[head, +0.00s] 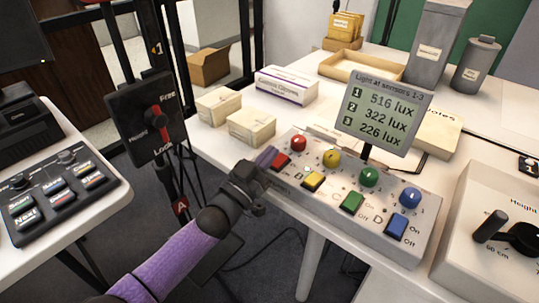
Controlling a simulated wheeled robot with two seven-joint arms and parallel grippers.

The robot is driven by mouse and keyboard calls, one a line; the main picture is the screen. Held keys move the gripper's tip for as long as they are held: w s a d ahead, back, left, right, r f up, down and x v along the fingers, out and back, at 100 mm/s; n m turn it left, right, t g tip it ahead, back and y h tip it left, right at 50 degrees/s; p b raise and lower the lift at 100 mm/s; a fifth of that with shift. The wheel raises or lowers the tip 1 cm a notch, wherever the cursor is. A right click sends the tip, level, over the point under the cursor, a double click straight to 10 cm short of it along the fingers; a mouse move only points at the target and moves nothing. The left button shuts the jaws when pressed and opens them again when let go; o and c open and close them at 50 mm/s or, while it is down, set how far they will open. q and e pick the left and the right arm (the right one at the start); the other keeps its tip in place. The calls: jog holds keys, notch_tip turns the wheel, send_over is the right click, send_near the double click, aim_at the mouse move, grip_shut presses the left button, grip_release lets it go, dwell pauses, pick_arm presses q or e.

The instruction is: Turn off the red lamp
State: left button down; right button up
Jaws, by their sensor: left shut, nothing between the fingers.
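The control box (333,224) on the white table carries a row of colored round lamps and rocker switches. The red lamp (299,143) is at its left end, with the red switch (281,161) just below it. My left gripper (266,157) is shut and empty, its fingertips right beside the red switch; I cannot tell whether they touch it. The yellow lamp (331,158), green lamp (369,177) and blue lamp (410,197) follow to the right, each with a matching switch. My right gripper does not show.
A display (376,117) behind the box reads 516, 322 and 226 lux. Small cartons (251,126) stand behind left. A black Free/Lock panel (148,117) stands left of my arm. A box with a black handle (492,226) is at the right, and a button console (57,185) at the left.

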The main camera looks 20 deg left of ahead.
pick_arm(q)
jog(key=f+p+v, duration=0.1)
jog(key=f+v, duration=0.1)
jog(key=v, duration=0.7)
jog(key=shift+w, duration=0.25)
jog(key=shift+d, duration=0.1)
